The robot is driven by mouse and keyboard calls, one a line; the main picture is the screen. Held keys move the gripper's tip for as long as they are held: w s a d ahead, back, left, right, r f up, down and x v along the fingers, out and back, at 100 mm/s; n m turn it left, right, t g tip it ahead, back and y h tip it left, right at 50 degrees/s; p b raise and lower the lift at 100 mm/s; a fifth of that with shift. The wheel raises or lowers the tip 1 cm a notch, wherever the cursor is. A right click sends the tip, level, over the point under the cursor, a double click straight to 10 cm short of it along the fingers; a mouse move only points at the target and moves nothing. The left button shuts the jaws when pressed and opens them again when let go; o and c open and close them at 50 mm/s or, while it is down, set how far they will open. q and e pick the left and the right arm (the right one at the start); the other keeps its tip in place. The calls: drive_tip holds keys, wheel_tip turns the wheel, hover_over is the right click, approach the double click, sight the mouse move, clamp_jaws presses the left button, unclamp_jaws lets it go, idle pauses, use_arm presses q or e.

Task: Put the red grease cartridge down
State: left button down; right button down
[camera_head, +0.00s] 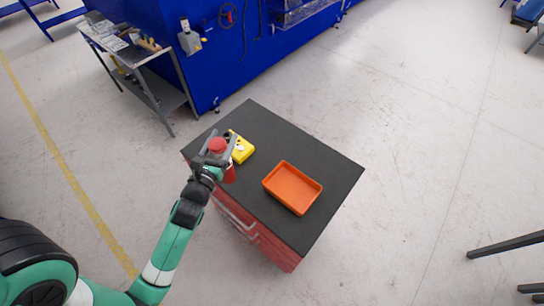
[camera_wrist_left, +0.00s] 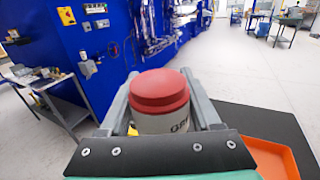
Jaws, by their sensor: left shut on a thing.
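The red grease cartridge (camera_head: 217,146) shows at the left corner of the dark cabinet top, partly hidden by my left gripper (camera_head: 217,160). In the left wrist view the cartridge (camera_wrist_left: 160,92) has a red cap and a pale, lettered body, and stands between the two grey fingers. My left gripper is shut on it. The cartridge looks roughly upright. Whether its bottom touches the cabinet top cannot be told. My right gripper is in neither view.
An orange tray (camera_head: 270,185) lies empty on the cabinet top (camera_head: 310,155). A yellow device (camera_head: 243,154) sits close behind the cartridge. The far part of the top is clear. A grey workbench (camera_head: 150,62) stands beyond, by a blue machine.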

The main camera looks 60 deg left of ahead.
use_arm(q)
drive_tip(key=w+a+f+b, duration=0.4)
drive_tip(key=w+f+b, duration=0.8)
drive_tip(key=w+f, duration=0.1)
drive_tip(key=shift+w+a, duration=0.15)
drive_tip(key=c, duration=0.5)
unclamp_jaws()
drive_tip(key=shift+f, duration=0.15)
drive_tip(key=shift+c, duration=0.2)
drive_tip(key=o, duration=0.4)
drive_tip(key=shift+o, duration=0.2)
